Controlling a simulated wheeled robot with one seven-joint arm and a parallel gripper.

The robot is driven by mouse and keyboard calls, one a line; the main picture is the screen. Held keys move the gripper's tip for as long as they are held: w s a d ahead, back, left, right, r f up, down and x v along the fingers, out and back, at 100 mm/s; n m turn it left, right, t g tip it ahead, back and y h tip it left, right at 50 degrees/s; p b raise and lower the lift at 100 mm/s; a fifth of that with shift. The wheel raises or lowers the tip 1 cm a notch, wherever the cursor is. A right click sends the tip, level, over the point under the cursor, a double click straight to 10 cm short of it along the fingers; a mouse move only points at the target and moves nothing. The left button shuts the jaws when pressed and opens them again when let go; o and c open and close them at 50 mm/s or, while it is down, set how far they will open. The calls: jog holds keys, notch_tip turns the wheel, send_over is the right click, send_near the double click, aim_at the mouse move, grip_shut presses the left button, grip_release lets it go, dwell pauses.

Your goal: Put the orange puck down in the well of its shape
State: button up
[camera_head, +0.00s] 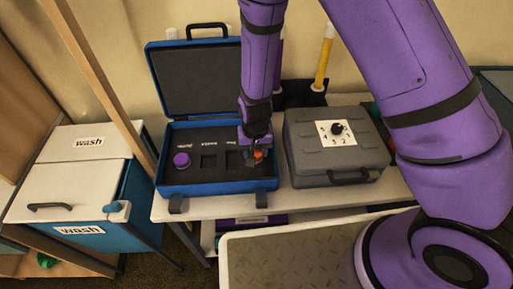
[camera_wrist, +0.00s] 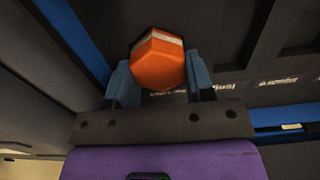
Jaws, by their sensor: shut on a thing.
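My gripper (camera_head: 256,150) is shut on the orange puck (camera_head: 259,155), over the right part of the open blue case (camera_head: 222,185). In the wrist view the puck (camera_wrist: 158,66) looks six-sided and sits between the two blue-grey fingers of my gripper (camera_wrist: 159,82). The case's dark insert has a row of wells with small white labels along their back. A middle well (camera_head: 208,162) and one to its right (camera_head: 232,160) look empty and dark. Their exact shapes are hard to tell. The insert below my gripper is hidden. In the head view I cannot tell whether the puck touches the insert.
A purple round knob-like piece (camera_head: 181,160) stands at the insert's left. The case's raised lid (camera_head: 196,80) stands behind. A white-lidded wash bin (camera_head: 75,185) stands left of the table.

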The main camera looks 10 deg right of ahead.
jog(key=shift+f, duration=0.25)
jog(key=o, duration=0.9)
jog(key=shift+o, duration=0.2)
notch_tip(320, 180, up, 13)
jog(key=shift+f, duration=0.2)
